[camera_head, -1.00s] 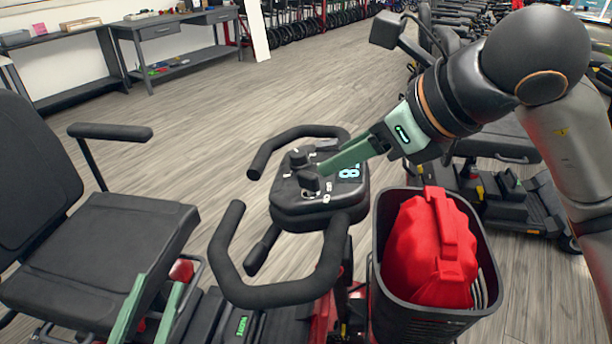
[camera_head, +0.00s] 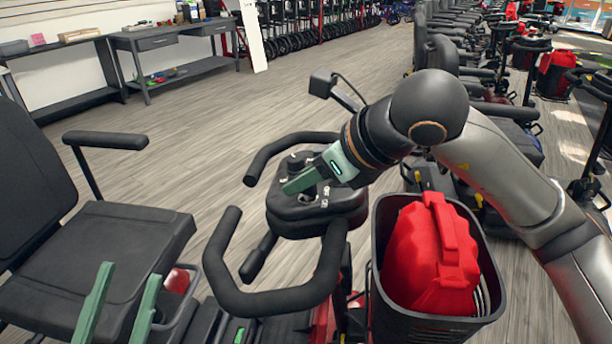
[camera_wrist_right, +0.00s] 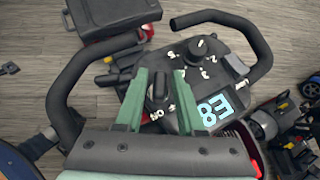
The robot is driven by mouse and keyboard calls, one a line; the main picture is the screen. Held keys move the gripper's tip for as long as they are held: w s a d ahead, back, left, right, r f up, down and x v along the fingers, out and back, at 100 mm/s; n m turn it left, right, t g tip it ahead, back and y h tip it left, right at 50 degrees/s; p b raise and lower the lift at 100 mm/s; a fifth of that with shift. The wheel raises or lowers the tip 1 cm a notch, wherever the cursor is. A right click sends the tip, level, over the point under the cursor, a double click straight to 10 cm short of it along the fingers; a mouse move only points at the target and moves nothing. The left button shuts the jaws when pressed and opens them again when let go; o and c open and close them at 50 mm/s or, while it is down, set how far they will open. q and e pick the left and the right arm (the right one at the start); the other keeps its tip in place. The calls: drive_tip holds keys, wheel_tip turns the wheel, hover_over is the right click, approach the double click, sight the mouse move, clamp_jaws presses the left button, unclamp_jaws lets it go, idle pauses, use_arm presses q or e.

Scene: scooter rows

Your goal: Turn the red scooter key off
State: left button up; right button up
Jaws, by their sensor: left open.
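The scooter's black console (camera_head: 335,212) sits between looped handlebars (camera_head: 285,297), with red body parts (camera_head: 323,318) below. Contact cannot be told. In the head view the gripper mostly hides the knob. My left gripper (camera_head: 131,275) is open and empty near the seat.
A second dial (camera_wrist_right: 200,46) with numbers sits farther along the console. The black seat (camera_head: 110,250) is at left. Other scooters (camera_head: 470,110) line the right; floor behind is open.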

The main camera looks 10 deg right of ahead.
clamp_jaws()
